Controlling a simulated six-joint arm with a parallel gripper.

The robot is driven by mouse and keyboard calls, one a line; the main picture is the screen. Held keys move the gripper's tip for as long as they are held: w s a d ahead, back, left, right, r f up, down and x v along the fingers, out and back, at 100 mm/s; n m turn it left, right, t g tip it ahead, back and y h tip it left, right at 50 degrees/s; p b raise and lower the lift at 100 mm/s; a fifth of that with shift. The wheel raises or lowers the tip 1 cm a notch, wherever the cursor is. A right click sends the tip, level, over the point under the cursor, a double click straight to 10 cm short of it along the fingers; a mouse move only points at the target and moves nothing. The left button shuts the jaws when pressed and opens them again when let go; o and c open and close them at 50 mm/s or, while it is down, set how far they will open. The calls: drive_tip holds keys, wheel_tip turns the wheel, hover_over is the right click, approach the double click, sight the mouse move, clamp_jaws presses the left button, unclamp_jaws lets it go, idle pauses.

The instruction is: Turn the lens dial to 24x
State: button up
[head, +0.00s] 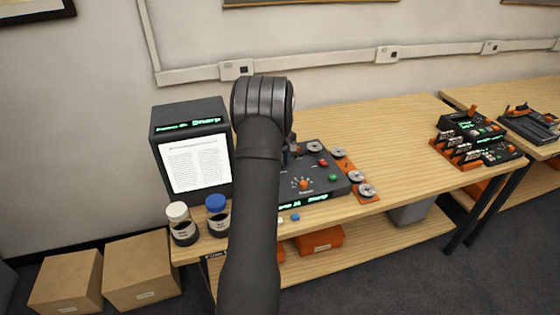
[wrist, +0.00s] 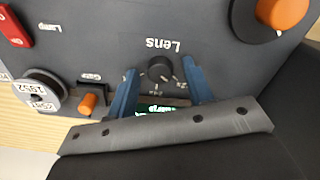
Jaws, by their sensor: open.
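The lens dial (wrist: 160,69) is a small black knob on the dark control panel (wrist: 90,30), under the upside-down word "Lens" in the wrist view. Small white marks sit around it, too small to read surely, so its setting cannot be told. My gripper (wrist: 160,66) is open, with one blue finger on each side of the dial and a visible gap to it. Nothing is held. In the head view my arm hides the dial and most of the gripper; the panel (head: 335,187) shows right of the arm.
An orange knob (wrist: 282,12), a red switch (wrist: 14,28), a reel (wrist: 42,90) and a small orange slider (wrist: 88,102) surround the dial. A reader screen (head: 195,165) and two capped jars (head: 181,225) (head: 217,217) stand left. The bench's right middle (head: 390,135) is clear.

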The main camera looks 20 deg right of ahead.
drive_tip(key=c, duration=1)
drive_tip(key=shift+m, duration=0.3)
drive_tip(key=m, duration=1)
drive_tip(key=shift+m, duration=0.3)
drive_tip(key=o, duration=1)
